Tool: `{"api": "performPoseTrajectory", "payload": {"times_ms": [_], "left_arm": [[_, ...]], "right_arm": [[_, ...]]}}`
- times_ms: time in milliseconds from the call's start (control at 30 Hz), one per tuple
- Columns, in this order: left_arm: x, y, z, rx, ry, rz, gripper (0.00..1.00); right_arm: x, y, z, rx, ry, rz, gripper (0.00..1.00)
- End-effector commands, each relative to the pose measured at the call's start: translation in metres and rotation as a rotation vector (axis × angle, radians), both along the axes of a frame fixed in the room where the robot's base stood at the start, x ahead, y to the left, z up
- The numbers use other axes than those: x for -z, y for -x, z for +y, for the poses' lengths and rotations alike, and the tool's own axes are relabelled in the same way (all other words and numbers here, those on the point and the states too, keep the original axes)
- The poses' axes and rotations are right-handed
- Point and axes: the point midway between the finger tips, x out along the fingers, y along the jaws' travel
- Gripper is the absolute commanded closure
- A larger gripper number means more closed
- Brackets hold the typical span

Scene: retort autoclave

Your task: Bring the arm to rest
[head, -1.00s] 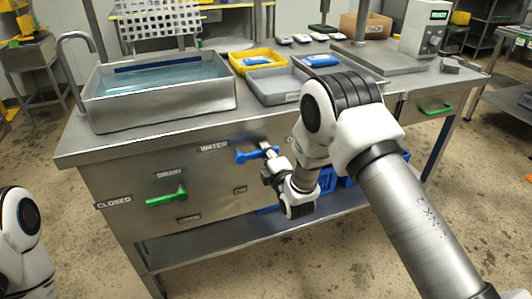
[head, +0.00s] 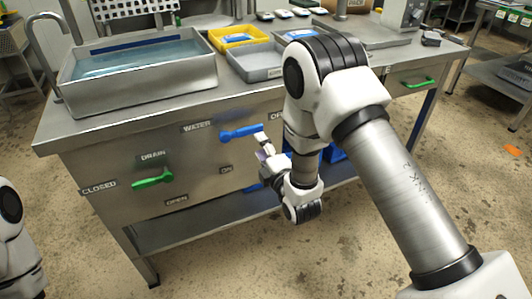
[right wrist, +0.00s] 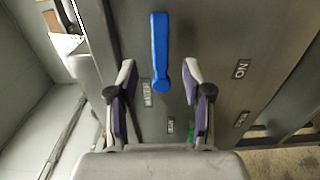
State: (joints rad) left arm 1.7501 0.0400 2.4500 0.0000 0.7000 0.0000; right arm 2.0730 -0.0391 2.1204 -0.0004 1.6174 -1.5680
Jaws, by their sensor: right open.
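My right gripper (head: 264,152) is open and empty in front of the steel sink bench, just below and right of the blue water handle (head: 241,132). The handle lies nearly level, pointing from right to left in the head view. In the right wrist view the two purple-lined fingers of the open right gripper (right wrist: 160,76) stand apart, with the blue handle (right wrist: 160,50) ahead between them and apart from them. My left gripper is out of view; only part of the left arm shows at the lower left.
A green drain handle (head: 153,179) sits lower left on the bench front. Above is a water-filled sink (head: 140,95). A yellow tray (head: 240,45) and a grey tray (head: 257,72) stand on the bench top. Open floor lies in front of the bench.

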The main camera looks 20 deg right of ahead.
Motion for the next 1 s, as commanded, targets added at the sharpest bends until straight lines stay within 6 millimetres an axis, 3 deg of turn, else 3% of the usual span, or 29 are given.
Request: {"api": "performPoseTrajectory", "payload": {"times_ms": [100,200,700,767,867,967,1000], "left_arm": [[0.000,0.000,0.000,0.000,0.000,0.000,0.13],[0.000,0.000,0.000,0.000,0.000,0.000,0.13],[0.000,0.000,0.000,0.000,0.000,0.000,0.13],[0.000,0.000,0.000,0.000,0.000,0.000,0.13],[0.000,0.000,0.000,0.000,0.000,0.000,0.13],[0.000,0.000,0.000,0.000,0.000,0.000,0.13],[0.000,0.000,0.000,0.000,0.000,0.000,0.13]], "right_arm": [[0.000,0.022,-0.001,0.000,0.000,0.002,0.50],[0.000,0.030,-0.001,0.000,0.000,0.000,0.50],[0.007,0.033,-0.001,0.000,0.000,0.012,0.50],[0.023,0.039,-0.003,0.005,-0.002,0.044,0.50],[0.074,0.065,-0.010,0.022,-0.009,0.169,0.50],[0.144,0.113,-0.018,0.067,-0.132,0.433,0.50],[0.171,0.137,-0.020,0.108,-0.224,0.554,0.50]]}}
